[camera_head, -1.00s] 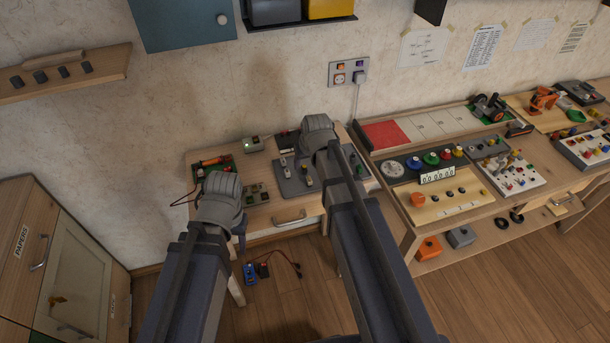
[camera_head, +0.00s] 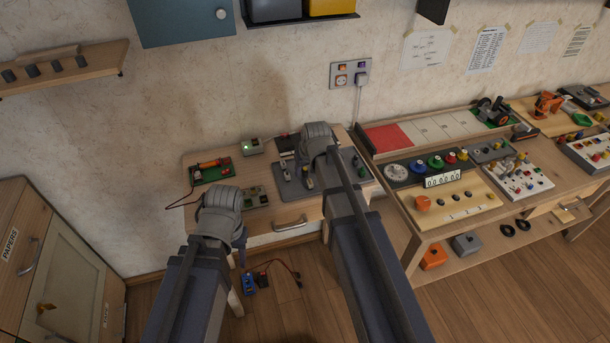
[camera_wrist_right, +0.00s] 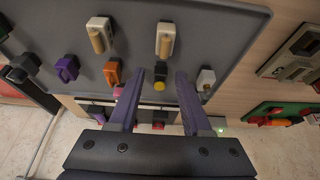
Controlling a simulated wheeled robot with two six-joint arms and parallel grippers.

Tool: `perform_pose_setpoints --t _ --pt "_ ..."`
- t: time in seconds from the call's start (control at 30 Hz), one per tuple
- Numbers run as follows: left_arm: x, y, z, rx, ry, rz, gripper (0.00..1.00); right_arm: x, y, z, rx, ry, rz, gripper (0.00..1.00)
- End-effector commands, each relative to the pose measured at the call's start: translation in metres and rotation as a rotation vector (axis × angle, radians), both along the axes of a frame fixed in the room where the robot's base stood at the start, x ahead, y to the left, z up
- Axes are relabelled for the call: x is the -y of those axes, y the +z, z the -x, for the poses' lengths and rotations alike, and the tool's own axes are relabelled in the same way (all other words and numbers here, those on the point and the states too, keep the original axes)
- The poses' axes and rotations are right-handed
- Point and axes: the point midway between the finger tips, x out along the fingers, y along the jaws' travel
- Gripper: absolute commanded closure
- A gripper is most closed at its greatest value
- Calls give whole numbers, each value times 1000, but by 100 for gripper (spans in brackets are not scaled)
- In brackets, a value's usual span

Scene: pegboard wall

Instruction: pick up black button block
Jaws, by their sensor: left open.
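In the right wrist view, a small black block (camera_wrist_right: 161,70) with a yellow round part stands on a grey panel (camera_wrist_right: 215,40), between the fingertips of my right gripper (camera_wrist_right: 160,80). The fingers are apart, with gaps on both sides of it. Another black block (camera_wrist_right: 22,67) is at the panel's left edge. I cannot tell which is the black button block. In the head view my right arm covers part of the panel (camera_head: 288,188). My left gripper (camera_head: 240,252) hangs low in front of the small table; its fingertips are mostly hidden by its arm.
Purple (camera_wrist_right: 67,68), orange (camera_wrist_right: 112,72) and white (camera_wrist_right: 206,79) blocks stand close by on the panel. A green board (camera_head: 212,172) is on the table's left. A larger workbench (camera_head: 400,215) with boards stands to the right.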

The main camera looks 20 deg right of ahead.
Motion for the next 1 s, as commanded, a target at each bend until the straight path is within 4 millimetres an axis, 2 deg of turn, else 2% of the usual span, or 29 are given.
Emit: perform_pose_setpoints --t 0.07,0.4,1.0 --pt "0 0 0 0 0 0 50 0 0 0 0 0 0 62" --pt "0 0 0 0 0 0 50 0 0 0 0 0 0 100" --pt "0 2 0 0 0 0 50 0 2 0 0 0 0 100"
